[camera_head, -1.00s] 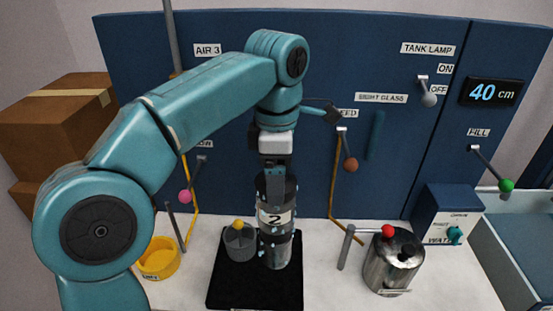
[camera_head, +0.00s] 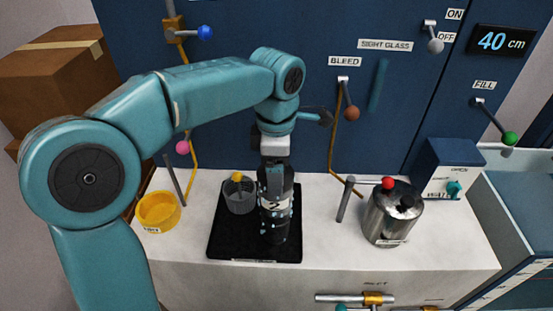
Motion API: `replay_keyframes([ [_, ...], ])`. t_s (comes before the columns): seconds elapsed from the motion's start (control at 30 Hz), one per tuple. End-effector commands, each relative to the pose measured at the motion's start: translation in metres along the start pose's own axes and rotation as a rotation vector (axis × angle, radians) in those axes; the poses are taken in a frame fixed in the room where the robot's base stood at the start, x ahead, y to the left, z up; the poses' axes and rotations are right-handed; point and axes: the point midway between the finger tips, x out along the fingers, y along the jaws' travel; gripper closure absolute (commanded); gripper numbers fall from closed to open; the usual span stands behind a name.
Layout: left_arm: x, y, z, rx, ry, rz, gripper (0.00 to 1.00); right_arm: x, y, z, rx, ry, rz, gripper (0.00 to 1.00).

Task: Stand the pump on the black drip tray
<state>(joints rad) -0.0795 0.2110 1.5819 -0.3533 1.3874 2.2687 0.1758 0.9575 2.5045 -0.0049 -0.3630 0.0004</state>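The pump (camera_head: 275,222), a dark and grey cylinder with a white label reading 2, is upright over the right part of the black drip tray (camera_head: 226,246). Its lower end appears at the tray surface; whether it touches is hard to tell. My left gripper (camera_head: 274,182) comes from above and appears shut on the pump's upper part, with its fingers partly merging with the dark body. My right gripper is not in view.
A grey cup (camera_head: 239,200) with a yellow-topped stick stands on the tray, left of the pump. A yellow bowl (camera_head: 157,212) is left of the tray. A steel pot (camera_head: 392,218) and a grey post (camera_head: 345,200) stand right. The white counter (camera_head: 330,245) is clear between.

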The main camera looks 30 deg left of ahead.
Motion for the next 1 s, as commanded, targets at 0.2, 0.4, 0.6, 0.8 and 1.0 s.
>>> replay_keyframes([
  [0.2, -0.003, 0.001, 0.001, 0.000, -0.005, 0.007, 1.00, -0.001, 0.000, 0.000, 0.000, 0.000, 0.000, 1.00],
  [0.4, 0.002, 0.000, 0.000, 0.002, 0.000, 0.000, 0.00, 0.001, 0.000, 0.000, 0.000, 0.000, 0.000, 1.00],
  [0.6, 0.001, 0.000, 0.000, 0.002, 0.000, 0.000, 0.00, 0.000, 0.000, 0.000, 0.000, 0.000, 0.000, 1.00],
  [0.8, -0.022, 0.001, 0.001, 0.002, -0.002, 0.003, 0.00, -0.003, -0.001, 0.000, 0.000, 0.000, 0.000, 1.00],
  [1.0, -0.070, 0.001, 0.001, 0.002, -0.003, 0.004, 0.00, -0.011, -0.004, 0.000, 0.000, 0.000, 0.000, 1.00],
])
